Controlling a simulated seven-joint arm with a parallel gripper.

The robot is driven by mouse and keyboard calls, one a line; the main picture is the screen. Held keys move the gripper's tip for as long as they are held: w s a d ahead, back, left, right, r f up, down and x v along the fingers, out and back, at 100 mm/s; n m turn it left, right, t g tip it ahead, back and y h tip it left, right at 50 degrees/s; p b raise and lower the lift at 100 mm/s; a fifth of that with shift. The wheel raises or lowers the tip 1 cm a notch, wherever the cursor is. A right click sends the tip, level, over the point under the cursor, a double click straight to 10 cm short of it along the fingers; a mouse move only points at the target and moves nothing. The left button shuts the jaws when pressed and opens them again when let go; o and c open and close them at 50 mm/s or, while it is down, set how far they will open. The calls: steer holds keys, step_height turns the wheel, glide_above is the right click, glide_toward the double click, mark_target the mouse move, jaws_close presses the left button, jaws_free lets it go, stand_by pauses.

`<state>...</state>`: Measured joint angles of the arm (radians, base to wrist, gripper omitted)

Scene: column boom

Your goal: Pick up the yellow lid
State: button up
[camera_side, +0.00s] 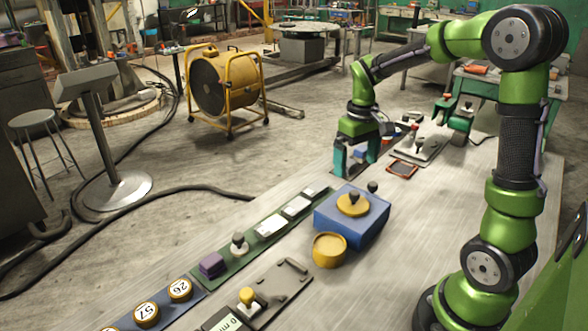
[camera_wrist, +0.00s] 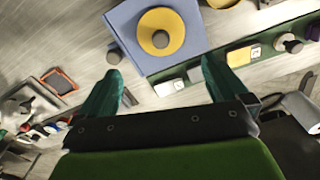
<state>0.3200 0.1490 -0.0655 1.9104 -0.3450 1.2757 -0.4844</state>
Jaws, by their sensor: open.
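The yellow lid (camera_side: 353,205) is a round disc with a dark knob on top. It lies on a blue box (camera_side: 369,226) in the middle of the table, and it also shows in the wrist view (camera_wrist: 172,24) at the top centre, on the blue box (camera_wrist: 127,14). A yellow round pot (camera_side: 329,250) stands in front of the box, touching or close to it. My gripper (camera_side: 357,169) is open and empty above the table, behind the box and apart from the lid. Its two teal fingers (camera_wrist: 160,83) point toward the box in the wrist view.
A dark green strip (camera_side: 248,240) with a purple block (camera_side: 212,265) and a knobbed piece (camera_side: 239,244) runs left of the box. A dark knob (camera_side: 373,187) stands at the box's back corner. A red-framed tile (camera_side: 402,169) lies behind. Table right of the box is clear.

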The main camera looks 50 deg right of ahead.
mark_target(354, 191)
step_height(354, 191, down, 5)
steer(key=shift+r, duration=0.2)
steer(key=f, duration=0.4)
steer(key=shift+s+a+f, duration=0.1)
steer(key=shift+s+a, duration=0.2)
steer(key=shift+s, duration=0.1)
steer(key=shift+f, duration=0.5)
steer(key=c, duration=0.8)
steer(key=shift+r, duration=0.1)
